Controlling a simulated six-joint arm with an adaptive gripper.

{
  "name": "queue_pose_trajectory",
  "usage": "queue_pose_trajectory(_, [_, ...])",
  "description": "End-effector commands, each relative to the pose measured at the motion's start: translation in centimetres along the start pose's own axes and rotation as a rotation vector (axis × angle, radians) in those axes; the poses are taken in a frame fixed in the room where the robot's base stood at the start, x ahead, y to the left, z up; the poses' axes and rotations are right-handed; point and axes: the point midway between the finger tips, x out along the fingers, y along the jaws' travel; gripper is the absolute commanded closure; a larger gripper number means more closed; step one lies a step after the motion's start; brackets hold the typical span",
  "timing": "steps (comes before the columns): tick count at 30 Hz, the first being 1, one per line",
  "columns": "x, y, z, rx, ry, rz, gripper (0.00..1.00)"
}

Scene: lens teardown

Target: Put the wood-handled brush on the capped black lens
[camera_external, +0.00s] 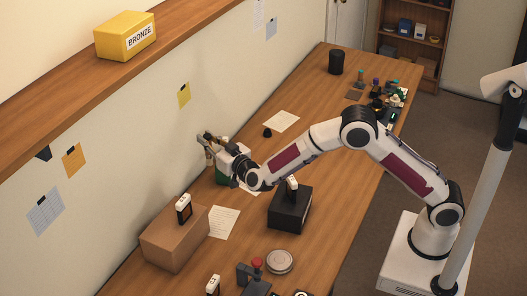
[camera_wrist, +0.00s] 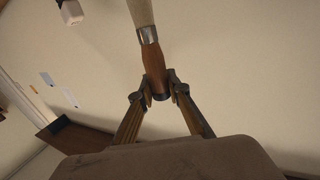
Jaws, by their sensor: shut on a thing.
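My gripper (camera_external: 205,140) is held out near the wall, above the left side of the bench. In the wrist view my gripper (camera_wrist: 159,88) is shut on the brush's wooden handle (camera_wrist: 154,64). The brush has a metal ferrule and pale bristles pointing to the top of that view. In the external view the brush is small and hard to make out at the fingers. A black cylinder (camera_external: 336,62) stands upright at the far end of the bench. I cannot tell for certain whether it is the capped black lens.
A cardboard box (camera_external: 174,238) and a black box (camera_external: 290,210) each carry a small device. Small items cluster at the far right of the bench. Bare wood (camera_external: 308,100) lies before the black cylinder.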

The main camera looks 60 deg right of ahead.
Motion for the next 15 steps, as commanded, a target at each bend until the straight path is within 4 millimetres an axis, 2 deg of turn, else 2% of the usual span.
queue_pose_trajectory(4, [0.0,0.0,-2.6,0.003,0.003,-0.001,1.00])
queue_pose_trajectory(11, [1.4,5.4,-2.1,0.004,0.000,0.087,1.00])
queue_pose_trajectory(15, [2.2,9.5,-2.1,0.005,-0.002,0.154,1.00])
